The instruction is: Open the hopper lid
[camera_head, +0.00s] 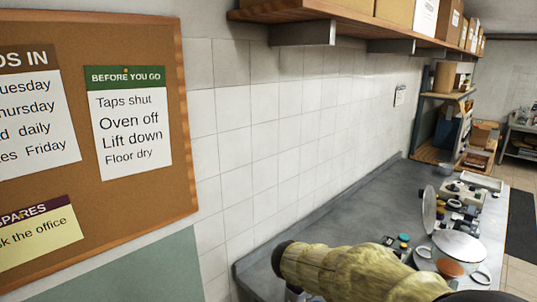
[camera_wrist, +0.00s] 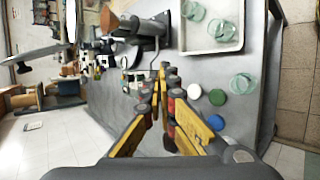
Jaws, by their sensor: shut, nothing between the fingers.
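My gripper (camera_wrist: 160,76) is shut and empty above the grey counter in the wrist view. A grey metal machine (camera_wrist: 150,27) with a brown cone-shaped part (camera_wrist: 109,20) stands near the fingertips, apart from them as far as I can tell. A thin grey disc (camera_wrist: 32,56) shows edge-on at the left of that view. In the head view, a pale round disc (camera_head: 459,246) lies tilted over the counter and another disc (camera_head: 429,208) stands nearly upright behind it. I cannot tell for sure which disc is the hopper lid. My arm hides the gripper in the head view.
A pale tray (camera_wrist: 205,49) holds glass jars. A green lid (camera_wrist: 217,97), a blue lid (camera_wrist: 215,122), a white lid (camera_wrist: 194,91) and another jar (camera_wrist: 243,84) are near it. The counter (camera_head: 345,212) is clear along the wall; a shelf (camera_head: 375,22) hangs above.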

